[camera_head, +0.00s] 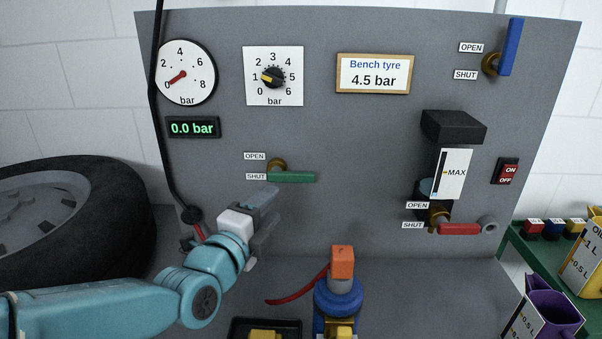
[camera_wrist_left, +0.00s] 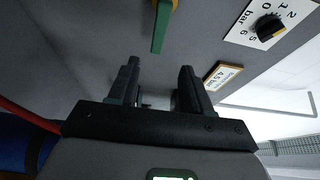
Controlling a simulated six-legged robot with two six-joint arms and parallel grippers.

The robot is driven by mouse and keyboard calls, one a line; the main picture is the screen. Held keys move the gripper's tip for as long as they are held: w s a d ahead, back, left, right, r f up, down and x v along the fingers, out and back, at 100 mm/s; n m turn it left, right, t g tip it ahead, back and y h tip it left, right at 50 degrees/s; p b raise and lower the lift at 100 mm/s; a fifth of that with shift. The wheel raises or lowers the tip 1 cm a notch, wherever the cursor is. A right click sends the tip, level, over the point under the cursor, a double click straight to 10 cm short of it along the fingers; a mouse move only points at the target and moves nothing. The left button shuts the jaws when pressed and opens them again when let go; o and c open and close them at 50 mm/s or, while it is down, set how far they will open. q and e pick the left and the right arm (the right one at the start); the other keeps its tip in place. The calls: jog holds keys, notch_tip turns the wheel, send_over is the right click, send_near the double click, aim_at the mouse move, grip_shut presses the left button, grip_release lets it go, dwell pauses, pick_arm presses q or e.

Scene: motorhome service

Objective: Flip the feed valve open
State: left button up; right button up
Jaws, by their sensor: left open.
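A valve with a green lever (camera_head: 292,177) is on the grey panel, its lever level beside the SHUT label. The lever also shows in the left wrist view (camera_wrist_left: 160,27), ahead of my fingers. My left gripper (camera_head: 266,215) is open and empty, just below and left of the green lever; its open jaws also show in the left wrist view (camera_wrist_left: 158,85). No contact with the lever is visible. Other valves have a blue lever (camera_head: 511,48), upright by OPEN, and a red lever (camera_head: 459,229), level by SHUT. No label names the feed valve. My right gripper is out of view.
A round gauge (camera_head: 186,72) and a display (camera_head: 193,128) reading 0.0 bar are at upper left, with a dial (camera_head: 273,76) beside them. A tyre (camera_head: 110,190) stands left. An orange-topped blue fitting (camera_head: 341,262) stands in front. A purple jug (camera_head: 548,310) is at lower right.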

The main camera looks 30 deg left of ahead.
aim_at(297, 179)
pick_arm(q)
jog(key=w, duration=0.4)
jog(key=w+a+p, duration=0.1)
jog(key=w, duration=0.3)
jog(key=w+a+p, duration=0.1)
jog(key=w, duration=0.3)
jog(key=shift+w+f, duration=0.15)
jog(key=shift+w, duration=0.35)
jog(key=shift+w, duration=0.1)
jog(key=shift+c, duration=0.7)
grip_shut()
